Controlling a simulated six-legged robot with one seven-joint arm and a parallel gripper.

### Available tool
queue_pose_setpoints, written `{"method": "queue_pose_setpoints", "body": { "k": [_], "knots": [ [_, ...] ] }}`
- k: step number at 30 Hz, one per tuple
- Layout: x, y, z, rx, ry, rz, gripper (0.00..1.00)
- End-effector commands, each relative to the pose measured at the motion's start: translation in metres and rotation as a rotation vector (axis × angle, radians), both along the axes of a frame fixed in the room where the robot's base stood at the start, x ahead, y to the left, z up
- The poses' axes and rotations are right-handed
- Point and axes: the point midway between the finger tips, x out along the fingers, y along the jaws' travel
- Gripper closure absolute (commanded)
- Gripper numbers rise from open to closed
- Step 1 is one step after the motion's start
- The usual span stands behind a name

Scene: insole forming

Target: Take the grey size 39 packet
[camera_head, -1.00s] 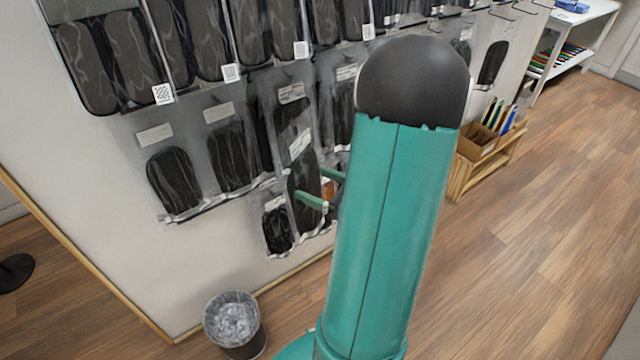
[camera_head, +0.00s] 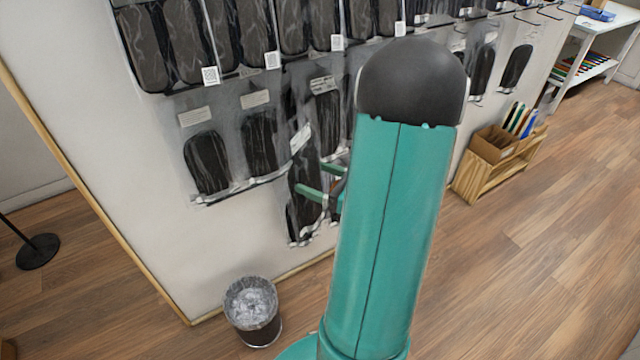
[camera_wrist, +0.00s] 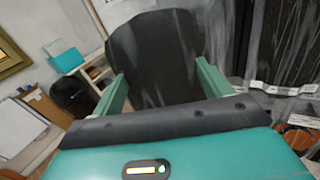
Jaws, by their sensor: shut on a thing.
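My gripper (camera_head: 318,180) is shut on a packet (camera_head: 303,215) holding a dark insole under clear film, with a pale label at its upper end. In the wrist view the packet (camera_wrist: 158,55) stands between the two green fingers of my gripper (camera_wrist: 162,84), filling the middle. In the head view it hangs tilted in front of the wall display, left of my teal arm, which hides part of the gripper. The size on the label is too small to read.
Rows of dark insole packets (camera_head: 207,162) hang on the white wall panel (camera_head: 165,225), close behind the held packet. A bin (camera_head: 252,312) stands on the floor by the panel. A wooden crate (camera_head: 487,165) stands at right.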

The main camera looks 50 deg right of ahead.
Motion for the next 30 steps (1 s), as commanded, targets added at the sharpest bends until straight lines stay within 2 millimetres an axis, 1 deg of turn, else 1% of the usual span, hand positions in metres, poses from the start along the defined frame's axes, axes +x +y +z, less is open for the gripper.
{"method": "queue_pose_setpoints", "body": {
  "k": [1,9,15,21,30],
  "knots": [
    [0.006,-0.001,0.000,-0.001,-0.001,0.003,0.47],
    [0.034,-0.007,0.000,0.000,-0.001,0.004,0.47],
    [0.051,-0.011,0.000,-0.001,0.000,0.003,0.47],
    [0.058,-0.012,0.001,-0.001,-0.001,0.003,0.47],
    [0.058,-0.012,0.000,0.000,-0.001,0.002,0.47]
  ]
}}
